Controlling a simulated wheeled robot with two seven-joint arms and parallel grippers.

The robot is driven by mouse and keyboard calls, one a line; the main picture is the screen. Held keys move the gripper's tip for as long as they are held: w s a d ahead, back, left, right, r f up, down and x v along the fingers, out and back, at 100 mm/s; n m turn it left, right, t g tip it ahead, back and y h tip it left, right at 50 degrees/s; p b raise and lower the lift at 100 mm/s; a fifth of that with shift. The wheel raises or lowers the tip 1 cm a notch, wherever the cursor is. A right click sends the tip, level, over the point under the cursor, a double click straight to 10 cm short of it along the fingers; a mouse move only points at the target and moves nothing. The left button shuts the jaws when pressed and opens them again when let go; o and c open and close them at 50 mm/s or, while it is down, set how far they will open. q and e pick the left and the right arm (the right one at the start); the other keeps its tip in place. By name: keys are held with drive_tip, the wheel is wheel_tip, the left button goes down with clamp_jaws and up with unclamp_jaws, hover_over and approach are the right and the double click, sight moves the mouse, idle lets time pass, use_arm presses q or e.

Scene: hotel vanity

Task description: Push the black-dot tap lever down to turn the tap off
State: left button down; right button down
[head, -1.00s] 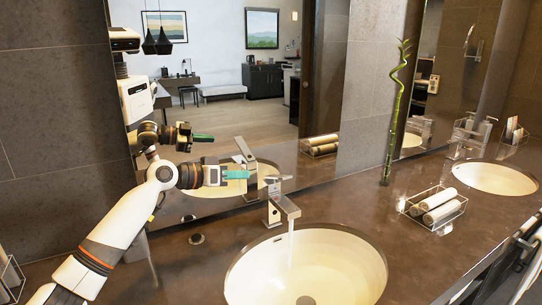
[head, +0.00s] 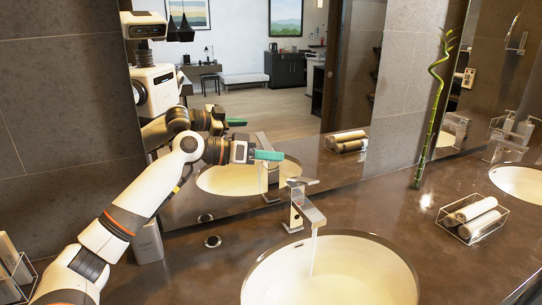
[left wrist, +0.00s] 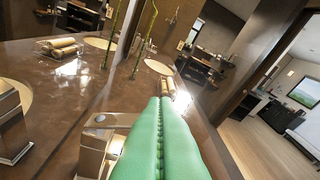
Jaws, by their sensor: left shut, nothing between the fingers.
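The chrome tap (head: 308,207) stands at the back rim of the white basin (head: 330,275), with water running from its spout. Its flat lever (head: 301,181) sits on top; no black dot can be made out. My left gripper (head: 268,155), with green fingers, is to the left of the lever and higher in the picture, apart from it. Its fingers (left wrist: 165,140) are shut and empty in the left wrist view. There the tap (left wrist: 12,125) is cut off at the left edge, and its mirror reflection shows behind the fingers. My right gripper is out of view.
A large mirror (head: 345,95) behind the counter reflects the room and my body. A wire basket of rolled towels (head: 472,217), a bamboo stem (head: 432,110) and a second basin (head: 520,182) are to the right. A container (head: 148,242) stands beside my left arm.

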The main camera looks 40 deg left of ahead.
use_arm(q)
drive_tip(key=p, duration=0.2)
hover_over(302, 180)
drive_tip(key=s, duration=0.2)
drive_tip(key=f, duration=0.3)
drive_tip(key=f+p, duration=0.1)
drive_tip(key=f, duration=0.1)
drive_tip(key=shift+s+d+f, duration=0.1)
drive_tip(key=shift+s+d, duration=0.1)
drive_tip(key=shift+d, duration=0.2)
drive_tip(key=f+m+b, duration=0.1)
drive_tip(key=b, duration=0.1)
drive_tip(key=s+d+f+m+y+b, duration=0.1)
drive_tip(key=f+b, duration=0.1)
drive_tip(key=d+f+m+b, duration=0.1)
drive_tip(key=f+m+b, duration=0.1)
drive_tip(key=b, duration=0.1)
drive_tip(key=shift+s+t+y, duration=0.2)
drive_tip(key=shift+t+y, duration=0.1)
drive_tip(key=shift+t, duration=0.1)
